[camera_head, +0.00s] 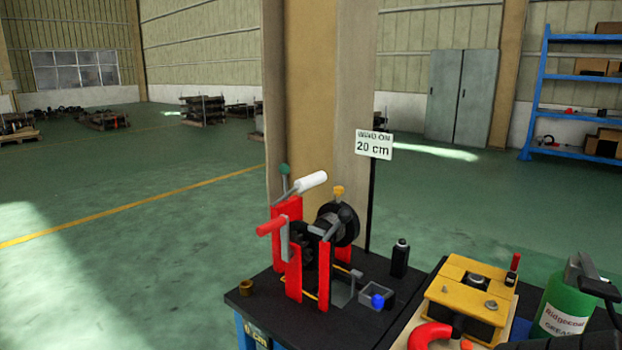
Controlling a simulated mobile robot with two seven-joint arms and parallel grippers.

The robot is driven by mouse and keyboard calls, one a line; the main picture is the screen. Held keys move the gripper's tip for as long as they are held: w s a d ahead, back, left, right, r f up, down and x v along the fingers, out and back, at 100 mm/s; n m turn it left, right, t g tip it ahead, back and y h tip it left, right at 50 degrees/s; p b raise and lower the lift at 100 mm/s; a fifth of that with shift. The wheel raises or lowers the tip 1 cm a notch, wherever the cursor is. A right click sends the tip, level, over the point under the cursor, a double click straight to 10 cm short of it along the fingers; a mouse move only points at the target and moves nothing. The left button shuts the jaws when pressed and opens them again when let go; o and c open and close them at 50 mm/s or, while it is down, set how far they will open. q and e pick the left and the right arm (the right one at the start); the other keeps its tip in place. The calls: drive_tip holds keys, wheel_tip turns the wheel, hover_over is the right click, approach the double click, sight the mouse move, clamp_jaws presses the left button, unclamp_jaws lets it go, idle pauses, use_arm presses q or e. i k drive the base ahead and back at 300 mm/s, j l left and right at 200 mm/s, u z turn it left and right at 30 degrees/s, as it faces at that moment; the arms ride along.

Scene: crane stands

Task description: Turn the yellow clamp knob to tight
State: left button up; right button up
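A small yellow knob (338,190) sits on top of the black round drum (338,224) of a red winch-like stand. I take it to be the clamp knob; its tight or loose setting cannot be read from here. The stand has red uprights (293,265), a red grip (272,226), a white handle (312,181) and a green ball-topped lever (284,170). The stand is on a dark table (255,302). Neither of my grippers is recognisable in view, and nothing is seen touching the knob.
A sign reading 20 cm (374,145) stands behind the stand. A black bottle (400,258), a small tray (373,305) with a blue ball (377,301), a yellow box (468,294) and a green grease can (566,305) are to the right. A column (319,100) rises behind.

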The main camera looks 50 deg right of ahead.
sight(338, 189)
drive_tip(key=i, duration=1.15)
drive_tip(key=i+z, duration=0.25)
drive_tip(key=i, duration=0.15)
drive_tip(key=i+j+z, duration=0.3)
drive_tip(key=l+z, duration=0.1)
drive_tip(key=z, duration=2.4)
drive_tip(key=i+j, duration=0.05)
drive_tip(key=j, duration=0.05)
